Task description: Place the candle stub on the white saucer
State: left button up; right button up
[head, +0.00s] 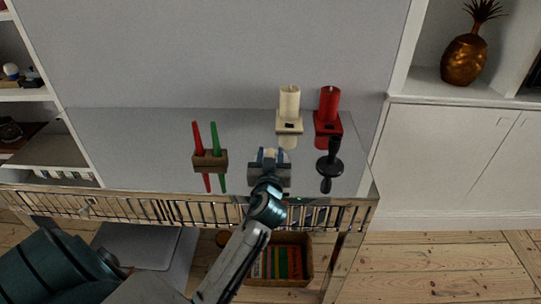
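My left gripper (271,155) is over the near part of the shiny table top (115,140), fingers pointing away from me. Its fingertips stand apart with a small pale thing (270,153) showing between them, which may be the candle stub. The gripper body hides most of it, so I cannot tell whether the fingers press on it. I cannot make out a white saucer; it may be hidden behind the gripper. My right gripper is not in view.
A cream candle (289,103) and a red candle (329,102) stand in holders behind the gripper. A black handled object (333,150) is to the right. Red and green tapers stand in a wooden holder (210,160) to the left. The table's far left is clear.

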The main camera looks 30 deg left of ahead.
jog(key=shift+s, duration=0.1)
